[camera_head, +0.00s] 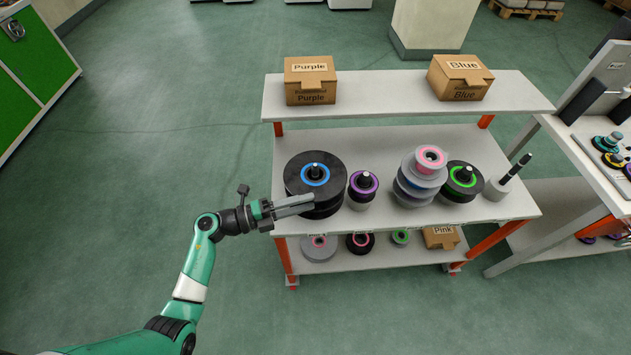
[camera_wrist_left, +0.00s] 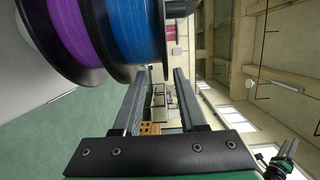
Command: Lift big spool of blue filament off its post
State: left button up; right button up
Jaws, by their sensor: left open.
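The big spool of blue filament (camera_head: 315,173) has black flanges and a blue ring around its post, at the left end of the middle shelf. In the left wrist view, the blue windings (camera_wrist_left: 135,28) lie beside a purple spool (camera_wrist_left: 68,28) stacked beneath it. My left gripper (camera_head: 313,203) is open at the spool's near edge, fingers pointing right. In the left wrist view, my open fingers (camera_wrist_left: 160,72) are close to the blue spool's rim. I cannot tell whether they touch it.
A small purple-ringed spool (camera_head: 363,184) stands close on the right. Further right are a grey stack with a pink top (camera_head: 428,160), a green-ringed spool (camera_head: 463,179) and an empty-looking post (camera_head: 511,173). Purple and Blue boxes (camera_head: 310,80) (camera_head: 460,77) sit on the upper shelf.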

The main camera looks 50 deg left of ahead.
aim_at(329, 195)
pick_arm(q)
jog(key=x, duration=0.2)
jog(key=b+x, duration=0.2)
jog(key=x, duration=0.1)
jog(key=shift+w+d+r, duration=0.2)
jog(key=shift+w+r, duration=0.1)
jog(key=shift+r, duration=0.05)
jog(key=shift+s, duration=0.1)
grip_shut()
jog(key=shift+r, duration=0.1)
dwell(1.0)
